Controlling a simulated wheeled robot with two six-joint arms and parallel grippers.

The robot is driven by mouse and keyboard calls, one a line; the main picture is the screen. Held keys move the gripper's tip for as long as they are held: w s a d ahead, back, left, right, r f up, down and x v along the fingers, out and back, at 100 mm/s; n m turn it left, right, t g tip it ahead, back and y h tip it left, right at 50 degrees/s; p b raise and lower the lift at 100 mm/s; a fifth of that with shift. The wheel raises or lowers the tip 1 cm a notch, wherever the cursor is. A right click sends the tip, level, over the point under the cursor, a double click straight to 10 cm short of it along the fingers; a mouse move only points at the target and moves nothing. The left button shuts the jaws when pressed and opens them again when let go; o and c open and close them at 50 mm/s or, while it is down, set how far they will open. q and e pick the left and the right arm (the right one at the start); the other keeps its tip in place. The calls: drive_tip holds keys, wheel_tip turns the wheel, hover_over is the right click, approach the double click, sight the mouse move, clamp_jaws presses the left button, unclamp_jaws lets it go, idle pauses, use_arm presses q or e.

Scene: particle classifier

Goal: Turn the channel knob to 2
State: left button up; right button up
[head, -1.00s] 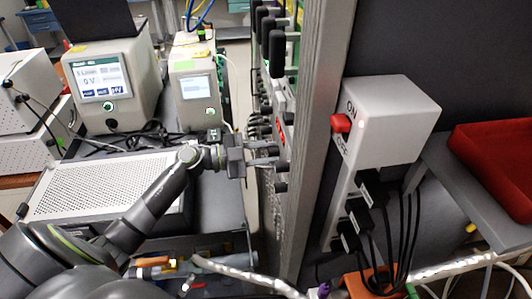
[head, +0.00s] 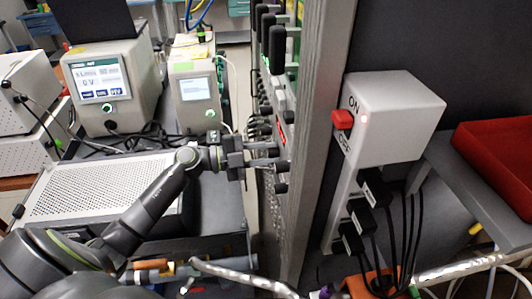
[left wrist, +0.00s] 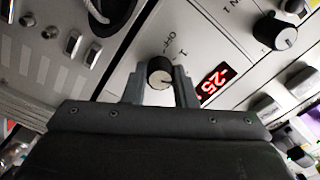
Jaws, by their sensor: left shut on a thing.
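A black round knob (left wrist: 160,72) with a pale face sits on a light panel in the left wrist view. The marks "OFF" and "1" are printed around it; I cannot read a "2". My left gripper (head: 277,158) is at the instrument panel in the head view, its fingers on either side of this knob and shut on it. A second black knob (left wrist: 275,32) sits to the upper right, apart from the gripper, with "1" marks beside it. I cannot tell from the labels which knob is the channel knob. My right gripper is out of view.
A red digital display (left wrist: 214,82) is right of the held knob. In the head view, a grey rack post (head: 318,110) stands right of the gripper, with a white switch box (head: 395,115) beyond. A perforated instrument (head: 100,185) lies below my left arm.

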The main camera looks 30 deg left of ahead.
use_arm(q)
drive_tip(key=o, duration=1)
drive_tip(key=b+v, duration=0.3)
drive_tip(key=v, duration=1.4)
drive_tip(key=shift+s+a+b, duration=0.15)
drive_tip(key=shift+s+b, duration=0.05)
drive_tip(key=shift+b, duration=0.2)
drive_tip(key=shift+f, duration=0.15)
